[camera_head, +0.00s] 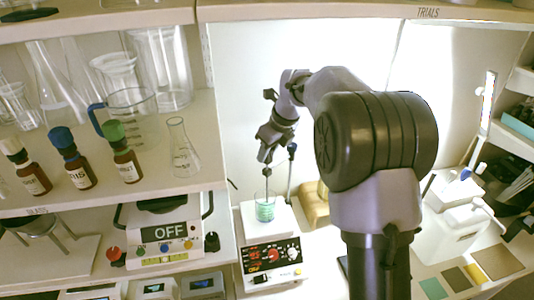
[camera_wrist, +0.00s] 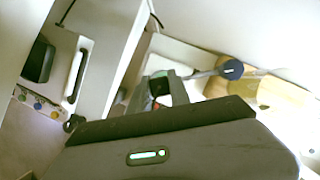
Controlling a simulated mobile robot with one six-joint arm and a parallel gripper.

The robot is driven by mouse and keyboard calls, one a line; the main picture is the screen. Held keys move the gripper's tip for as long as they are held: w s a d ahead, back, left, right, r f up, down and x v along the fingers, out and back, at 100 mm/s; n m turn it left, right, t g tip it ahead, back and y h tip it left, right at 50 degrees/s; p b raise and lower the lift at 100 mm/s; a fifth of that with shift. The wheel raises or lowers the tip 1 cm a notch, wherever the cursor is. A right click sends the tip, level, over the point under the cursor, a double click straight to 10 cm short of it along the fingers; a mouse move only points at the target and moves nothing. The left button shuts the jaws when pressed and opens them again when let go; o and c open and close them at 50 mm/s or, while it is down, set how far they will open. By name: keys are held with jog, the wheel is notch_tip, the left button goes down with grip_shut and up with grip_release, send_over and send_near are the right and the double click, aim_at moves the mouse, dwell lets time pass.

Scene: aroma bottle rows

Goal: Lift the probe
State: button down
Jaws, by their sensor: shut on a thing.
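My gripper (camera_head: 268,155) is above the hotplate stirrer (camera_head: 273,252) in the head view, pointing down and shut on the thin dark probe (camera_head: 267,178). The probe hangs down toward the glass beaker (camera_head: 265,209) of green liquid on the plate. Whether its tip is inside the beaker or just above the liquid is too small to tell. In the wrist view the gripper's dark body, with a green light, fills the bottom and hides most of the probe and beaker.
A stand rod with a dark blue knob (camera_head: 292,150) rises close to the right of my gripper; the knob also shows in the wrist view (camera_wrist: 232,69). A tan block (camera_head: 315,205) lies behind. Bottles, flasks and an instrument reading OFF (camera_head: 168,232) fill the left shelves.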

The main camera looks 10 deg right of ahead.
notch_tip(320, 180, up, 3)
jog(key=shift+f+p, duration=0.15)
jog(key=shift+p, duration=0.4)
jog(key=shift+f, duration=0.2)
jog(key=c, duration=1.2)
grip_release()
jog(key=p+v, duration=0.1)
jog(key=v, duration=0.6)
jog(key=shift+r, duration=0.2)
jog(key=shift+s+d, duration=0.1)
jog(key=shift+s, duration=0.1)
